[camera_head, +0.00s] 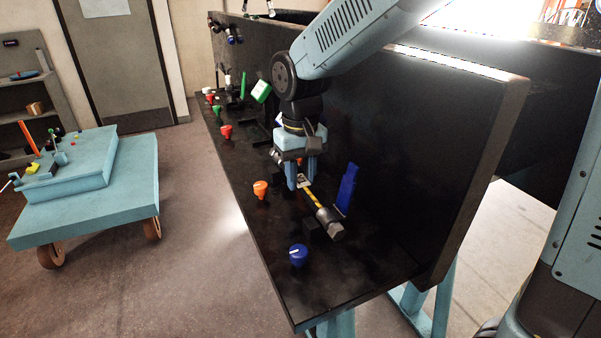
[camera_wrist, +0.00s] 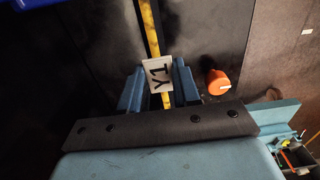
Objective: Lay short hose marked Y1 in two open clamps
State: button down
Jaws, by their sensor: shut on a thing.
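The short hose is yellow (camera_head: 313,197) with a dark end fitting (camera_head: 331,223) toward the front of the black bench. In the wrist view the yellow hose (camera_wrist: 149,30) runs up between my fingers, with a white tag reading Y1 (camera_wrist: 158,74) on it. My gripper (camera_head: 303,186) points down over the bench and is shut on the hose at the tag. A small dark block (camera_head: 312,229) lies by the fitting; I cannot tell if it is a clamp, or if the hose touches it. The hose's far end is hidden behind my gripper. Open clamps are not clearly visible.
An orange knob (camera_head: 261,188) stands left of my gripper and a blue knob (camera_head: 298,255) nearer the front. A blue upright piece (camera_head: 347,188) stands right of the hose, by the black back panel (camera_head: 430,150). A blue cart (camera_head: 90,205) stands left.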

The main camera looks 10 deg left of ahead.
aim_at(301, 180)
jog(key=shift+f, duration=0.95)
jog(key=c, duration=0.7)
grip_release()
jog(key=shift+c, duration=0.2)
notch_tip(301, 180, up, 14)
jog(key=shift+f, duration=0.15)
